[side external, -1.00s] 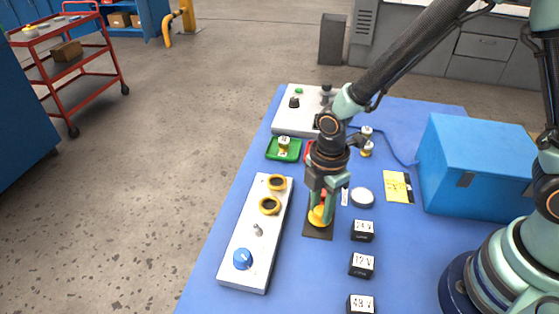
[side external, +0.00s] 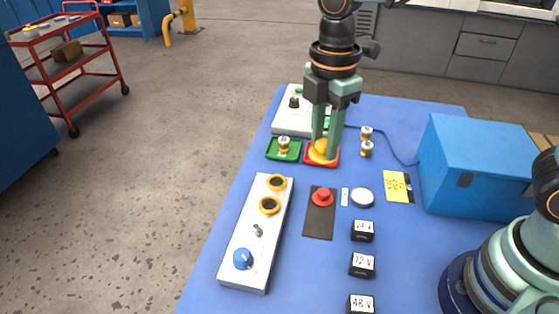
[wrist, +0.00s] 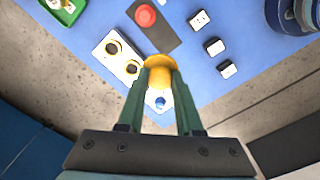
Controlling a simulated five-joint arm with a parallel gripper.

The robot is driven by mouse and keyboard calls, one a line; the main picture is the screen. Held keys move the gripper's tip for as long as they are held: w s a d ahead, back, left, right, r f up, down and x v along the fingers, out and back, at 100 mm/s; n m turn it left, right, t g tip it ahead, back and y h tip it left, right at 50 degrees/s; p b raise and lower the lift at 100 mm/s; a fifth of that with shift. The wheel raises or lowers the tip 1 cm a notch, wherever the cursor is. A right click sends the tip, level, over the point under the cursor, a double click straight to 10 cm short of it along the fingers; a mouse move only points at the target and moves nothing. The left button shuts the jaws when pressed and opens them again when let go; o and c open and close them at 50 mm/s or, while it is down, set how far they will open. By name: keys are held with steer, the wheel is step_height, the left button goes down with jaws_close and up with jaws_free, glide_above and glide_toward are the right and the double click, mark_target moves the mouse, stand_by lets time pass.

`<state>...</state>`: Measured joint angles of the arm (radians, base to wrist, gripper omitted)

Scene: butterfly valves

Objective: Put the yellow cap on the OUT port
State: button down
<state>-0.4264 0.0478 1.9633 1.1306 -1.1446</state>
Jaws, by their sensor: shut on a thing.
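My gripper (side external: 323,148) points down and is shut on a yellow cap (side external: 319,154). In the wrist view the yellow cap (wrist: 158,62) sits between the fingertips. In the side view the cap overlaps a red tray; its height above it is hard to tell. A white panel (side external: 250,245) lies at front left with two dark, yellow-rimmed ports, a far one (side external: 277,182) and a nearer one (side external: 269,205). The panel also has a small lever (side external: 257,230) and a blue knob (side external: 242,259). I cannot read which port is OUT.
A red button (side external: 321,196) on a dark plate (side external: 319,226) is right of the panel. A red tray (side external: 309,162) and a green tray (side external: 272,153) lie behind. Several black labelled blocks (side external: 361,265) and a blue box (side external: 470,170) are on the right.

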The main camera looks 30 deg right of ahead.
steer(key=w+a+f, duration=0.2)
steer(key=f, duration=0.1)
steer(key=w+a+f, duration=0.2)
steer(key=f, duration=0.1)
steer(key=w+a+f, duration=0.2)
steer(key=a+f, duration=0.1)
steer(key=f, duration=0.1)
steer(key=shift+w+f, duration=0.1)
steer(key=shift+w, duration=0.25)
steer(key=shift+f, duration=2.35)
steer(key=shift+f, duration=0.15)
jaws_free()
steer(key=shift+r, duration=2.5)
